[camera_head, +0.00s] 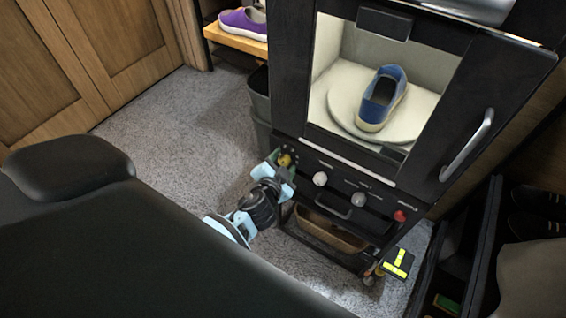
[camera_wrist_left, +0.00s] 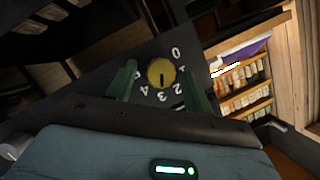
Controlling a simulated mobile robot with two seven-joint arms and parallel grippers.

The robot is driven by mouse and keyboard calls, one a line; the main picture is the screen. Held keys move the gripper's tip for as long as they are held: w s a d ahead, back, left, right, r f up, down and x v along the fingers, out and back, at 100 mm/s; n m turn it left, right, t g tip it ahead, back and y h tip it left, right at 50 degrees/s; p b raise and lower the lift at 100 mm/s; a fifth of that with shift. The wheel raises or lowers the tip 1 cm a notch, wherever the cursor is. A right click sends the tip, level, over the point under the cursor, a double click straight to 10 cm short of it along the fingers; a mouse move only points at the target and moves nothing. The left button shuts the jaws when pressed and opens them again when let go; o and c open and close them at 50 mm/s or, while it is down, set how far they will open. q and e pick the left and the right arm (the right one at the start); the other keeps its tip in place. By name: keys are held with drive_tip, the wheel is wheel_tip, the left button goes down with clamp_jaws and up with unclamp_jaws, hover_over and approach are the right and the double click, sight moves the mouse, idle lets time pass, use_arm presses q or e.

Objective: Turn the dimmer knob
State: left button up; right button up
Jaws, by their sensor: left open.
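The dimmer knob (camera_wrist_left: 161,73) is a round yellow dial with a dark pointer mark, on a black panel with white numerals around it. In the head view the yellow knob (camera_head: 285,160) is at the left end of the cabinet's control panel. My left gripper (camera_head: 275,172) is at that panel end. In the left wrist view its green fingers (camera_wrist_left: 158,80) are open, one on each side of the knob, with visible gaps. Whether a fingertip touches the panel cannot be told. My right gripper is not in view.
A black cabinet (camera_head: 285,70) holds a blue sneaker (camera_head: 382,98) on a round white turntable (camera_head: 345,88). Two pale knobs (camera_head: 320,179) and a red button (camera_head: 400,216) sit on the same panel. A dark bin (camera_head: 259,100) stands left of it. Grey carpet (camera_head: 185,130) is clear.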

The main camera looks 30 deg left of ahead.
use_arm(q)
drive_tip(key=v, duration=0.7)
drive_tip(key=shift+s, duration=0.4)
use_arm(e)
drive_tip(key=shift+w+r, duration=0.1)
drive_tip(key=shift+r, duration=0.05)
use_arm(q)
drive_tip(key=shift+d, duration=0.1)
drive_tip(key=s+d+n+g+h+p, duration=0.1)
drive_tip(key=s+p, duration=0.2)
drive_tip(key=s, duration=0.6)
drive_tip(key=s+d+f+n+g+h+p, duration=0.1)
drive_tip(key=s+d+g+h+p, duration=0.1)
drive_tip(key=s, duration=0.8)
drive_tip(key=s+d+n+g+h+p, duration=0.1)
drive_tip(key=s+p, duration=0.3)
drive_tip(key=s, duration=0.6)
drive_tip(key=shift+s+d+f+n+g+h, duration=0.15)
drive_tip(key=shift+d+n+g+h, duration=0.2)
drive_tip(key=shift+g+h, duration=0.2)
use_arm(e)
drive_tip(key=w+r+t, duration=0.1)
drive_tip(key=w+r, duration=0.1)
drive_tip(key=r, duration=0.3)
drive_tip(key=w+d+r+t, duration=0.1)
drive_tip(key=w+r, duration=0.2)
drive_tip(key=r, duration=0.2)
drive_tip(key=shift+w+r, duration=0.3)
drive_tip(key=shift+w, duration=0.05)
